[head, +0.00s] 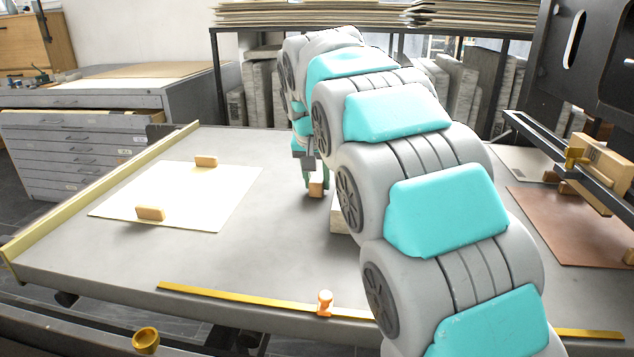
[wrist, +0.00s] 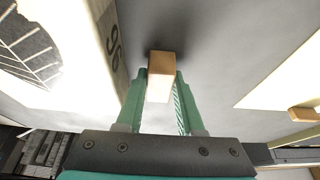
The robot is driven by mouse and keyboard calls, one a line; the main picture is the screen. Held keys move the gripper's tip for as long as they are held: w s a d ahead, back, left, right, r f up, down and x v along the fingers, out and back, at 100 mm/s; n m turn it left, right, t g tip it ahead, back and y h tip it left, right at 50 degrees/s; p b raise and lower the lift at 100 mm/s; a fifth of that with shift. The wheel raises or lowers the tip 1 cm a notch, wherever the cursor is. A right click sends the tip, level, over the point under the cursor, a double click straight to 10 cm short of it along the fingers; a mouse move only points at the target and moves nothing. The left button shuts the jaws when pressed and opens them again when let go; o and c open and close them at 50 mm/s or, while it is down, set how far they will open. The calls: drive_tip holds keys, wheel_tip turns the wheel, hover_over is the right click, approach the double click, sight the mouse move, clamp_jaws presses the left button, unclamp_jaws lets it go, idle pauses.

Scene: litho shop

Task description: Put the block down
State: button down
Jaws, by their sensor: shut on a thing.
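My gripper (head: 315,180) reaches down over the middle of the grey table (head: 290,240). It is shut on a small wooden block (head: 316,189). In the wrist view the block (wrist: 161,72) sits between the tips of the green fingers (wrist: 161,90), one on each side. A dark soft shadow lies on the table just past the block. I cannot tell whether the block touches the table or hangs slightly above it.
A pale slab (head: 339,218), partly hidden by my arm, stands close by; its side reads "96" in the wrist view (wrist: 113,48). A white sheet (head: 190,190) with two wooden blocks lies left. An orange-handled tool (head: 325,302) stands near the front edge.

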drive_tip(key=c, duration=0.5)
unclamp_jaws()
drive_tip(key=v, duration=1.2)
drive_tip(key=shift+r, duration=0.1)
